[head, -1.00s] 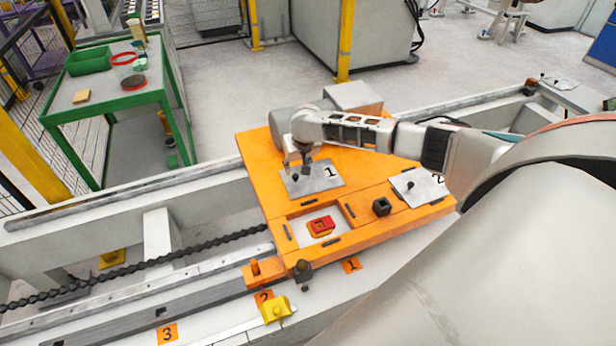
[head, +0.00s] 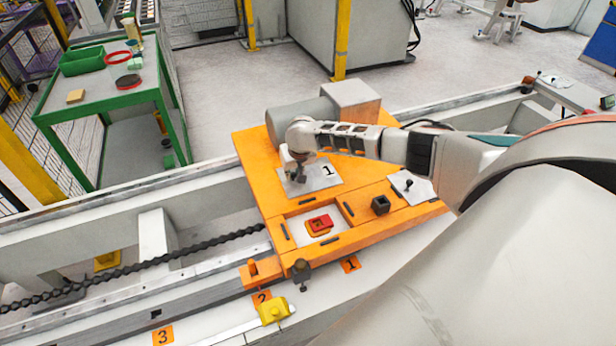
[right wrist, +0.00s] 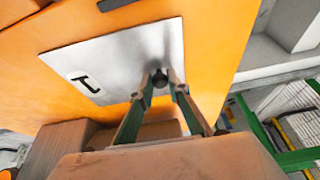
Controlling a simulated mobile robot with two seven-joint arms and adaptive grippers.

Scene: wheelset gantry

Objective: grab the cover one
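Cover 1 (head: 322,175) is a grey metal plate marked "1", lying flat on the orange fixture (head: 262,170). It fills the upper middle of the right wrist view (right wrist: 115,62). Its small dark knob (right wrist: 160,78) stands near one edge. My right gripper (head: 298,178) is over the knob side of the plate. In the right wrist view its two fingertips (right wrist: 162,77) stand on either side of the knob, with a small gap showing, so it looks open around the knob. Contact is hard to tell. My left gripper is not in view.
Cover 2 (head: 413,189) lies to the right, partly hidden by my arm. A yellow clamp-like piece (head: 272,310) lies in front. A green table (head: 118,95) stands left.

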